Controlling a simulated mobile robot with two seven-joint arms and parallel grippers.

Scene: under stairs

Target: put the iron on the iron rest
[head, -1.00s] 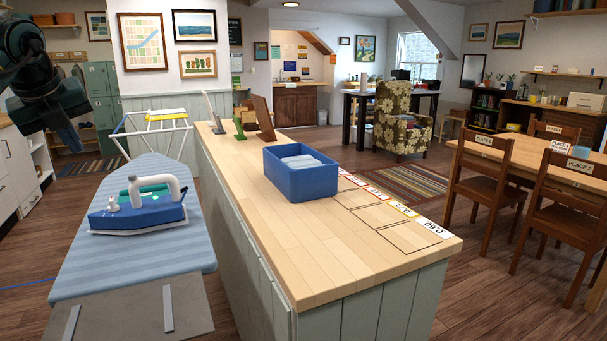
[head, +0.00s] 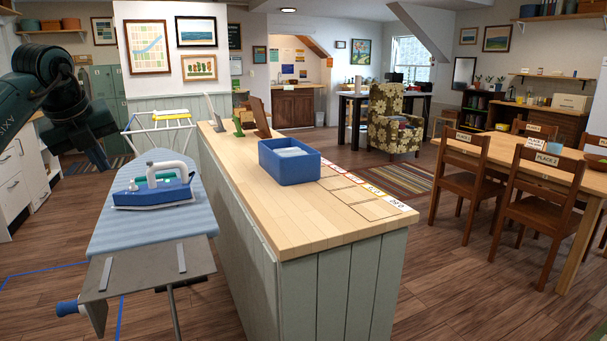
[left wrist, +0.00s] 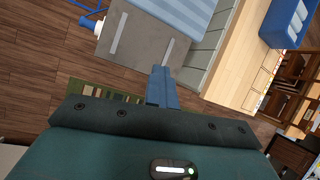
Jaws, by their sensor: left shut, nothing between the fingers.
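The iron (head: 152,193), with a blue body and a white handle, lies flat on the blue striped ironing board (head: 150,235). The iron rest, a grey plate (head: 150,272) with two light strips, is at the near end of the board and is bare. It also shows at the top of the left wrist view (left wrist: 140,45). My left gripper (head: 98,160) hangs at the upper left of the head view, apart from the iron and the board. Its fingers are shut and empty in the left wrist view (left wrist: 162,88). My right gripper is in neither view.
A wooden-topped counter (head: 300,215) runs close along the board's right side, with a blue bin (head: 290,168) on it. White cabinets (head: 18,185) stand at the left. Chairs (head: 535,195) and a table are at the right. The floor left of the board is open.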

